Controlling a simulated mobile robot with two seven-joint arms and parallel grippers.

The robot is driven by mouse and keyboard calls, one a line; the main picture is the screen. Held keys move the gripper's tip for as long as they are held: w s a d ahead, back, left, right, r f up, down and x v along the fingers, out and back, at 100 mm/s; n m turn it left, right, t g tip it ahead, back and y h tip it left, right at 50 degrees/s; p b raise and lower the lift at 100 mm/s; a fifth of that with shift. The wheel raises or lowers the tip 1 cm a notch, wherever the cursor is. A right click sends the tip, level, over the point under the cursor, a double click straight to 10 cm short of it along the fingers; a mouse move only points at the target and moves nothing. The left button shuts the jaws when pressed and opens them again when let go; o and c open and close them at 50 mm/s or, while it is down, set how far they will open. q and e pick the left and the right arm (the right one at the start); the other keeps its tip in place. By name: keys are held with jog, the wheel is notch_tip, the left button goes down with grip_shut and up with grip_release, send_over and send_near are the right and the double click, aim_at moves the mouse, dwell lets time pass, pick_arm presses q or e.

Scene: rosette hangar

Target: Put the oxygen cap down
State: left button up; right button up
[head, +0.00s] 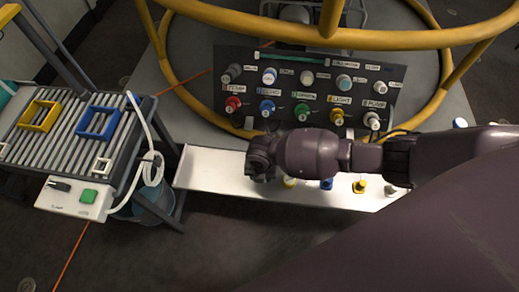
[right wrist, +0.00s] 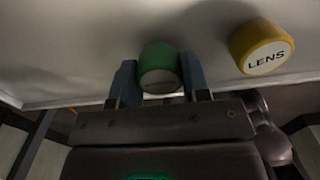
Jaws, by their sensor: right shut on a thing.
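The green cap (right wrist: 159,66), which fits the oxygen cap, sits between the two fingers of my right gripper (right wrist: 160,80) in the right wrist view. The gripper is shut on it. Its label is not readable. In the head view my right gripper (head: 260,161) is over the left part of the white tray (head: 213,168), and the cap is hidden there. I cannot tell whether the cap touches the tray. A yellow cap marked LENS (right wrist: 264,48) stands on the tray to the right of the green one. My left gripper is not in view.
More caps stand along the tray, including a blue one (head: 327,184) and a yellow one (head: 360,187). A dark panel (head: 232,62) with labelled, coloured fittings stands behind the tray. A yellow rail (head: 270,30) curves above it. A slatted table (head: 75,140) is at left. The tray's left end is clear.

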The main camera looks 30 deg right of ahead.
jog(key=shift+s+f, duration=0.1)
jog(key=shift+f, duration=0.7)
jog(key=shift+r, duration=0.2)
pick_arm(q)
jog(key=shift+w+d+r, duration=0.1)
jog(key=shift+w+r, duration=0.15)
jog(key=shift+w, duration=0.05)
pick_arm(e)
jog(key=shift+f, duration=0.1)
jog(key=o, duration=1.2)
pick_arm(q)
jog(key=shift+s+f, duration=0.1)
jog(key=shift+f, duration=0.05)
